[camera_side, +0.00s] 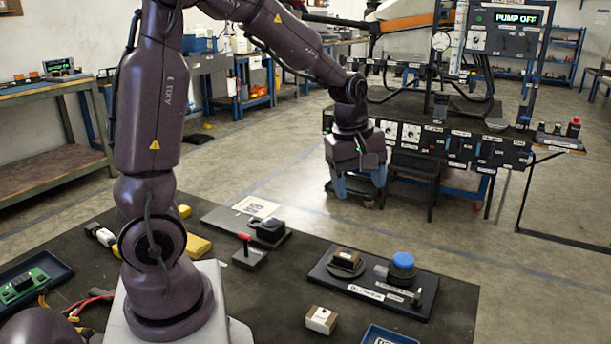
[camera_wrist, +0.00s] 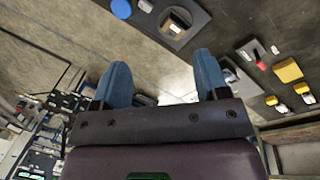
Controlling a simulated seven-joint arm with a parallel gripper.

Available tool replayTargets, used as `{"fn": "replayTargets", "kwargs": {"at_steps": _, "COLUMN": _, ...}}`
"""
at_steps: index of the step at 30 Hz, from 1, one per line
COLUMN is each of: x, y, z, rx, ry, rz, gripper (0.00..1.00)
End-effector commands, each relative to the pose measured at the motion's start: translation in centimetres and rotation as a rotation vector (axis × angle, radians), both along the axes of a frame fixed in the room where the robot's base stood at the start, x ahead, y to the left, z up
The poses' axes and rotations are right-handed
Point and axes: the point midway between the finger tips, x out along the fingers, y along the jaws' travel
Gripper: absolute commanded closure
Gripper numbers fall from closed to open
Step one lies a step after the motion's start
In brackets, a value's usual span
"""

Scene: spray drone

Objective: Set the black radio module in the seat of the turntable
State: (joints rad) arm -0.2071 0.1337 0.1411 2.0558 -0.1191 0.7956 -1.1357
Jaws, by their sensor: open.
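The turntable (camera_side: 347,272) is a dark round disc on a black plate on the bench. A brown-topped block (camera_side: 347,256) sits on it, so its seat is covered. In the wrist view the turntable (camera_wrist: 168,32) is at the top with that block (camera_wrist: 178,22) on it. A black block (camera_side: 269,229) that looks like the radio module sits at one end of a grey plate, left of the turntable. In the wrist view I cannot make it out clearly. My gripper (camera_side: 360,187) is open and empty, high above the bench, with blue fingers apart (camera_wrist: 160,85).
A blue round button (camera_side: 402,262) stands right of the turntable on the same plate. A red-handled lever (camera_side: 246,243) is near the grey plate (camera_side: 222,219). A pale box (camera_side: 321,319) and a blue tray (camera_side: 388,336) are at the front. Yellow blocks (camera_side: 197,246) lie left.

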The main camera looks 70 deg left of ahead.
Motion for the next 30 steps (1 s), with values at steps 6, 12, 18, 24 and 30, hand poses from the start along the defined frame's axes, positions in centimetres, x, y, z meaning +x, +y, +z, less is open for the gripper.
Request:
{"fn": "replayTargets", "kwargs": {"at_steps": 6, "x": -5.8, "y": -6.3, "z": 6.4, "rx": 0.167, "ry": -0.148, "rz": -0.671, "gripper": 0.32}}
{"fn": "replayTargets", "kwargs": {"at_steps": 12, "x": -11.2, "y": -9.6, "z": 8.5, "rx": 0.371, "ry": -0.232, "rz": -1.185, "gripper": 0.32}}
{"fn": "replayTargets", "kwargs": {"at_steps": 18, "x": -13.9, "y": -10.7, "z": 8.7, "rx": 0.498, "ry": -0.255, "rz": -1.441, "gripper": 0.32}}
{"fn": "replayTargets", "kwargs": {"at_steps": 24, "x": -14.3, "y": -10.8, "z": 8.6, "rx": 0.518, "ry": -0.255, "rz": -1.483, "gripper": 0.32}}
{"fn": "replayTargets", "kwargs": {"at_steps": 30, "x": -14.2, "y": -10.7, "z": 8.7, "rx": 0.518, "ry": -0.255, "rz": -1.479, "gripper": 0.32}}
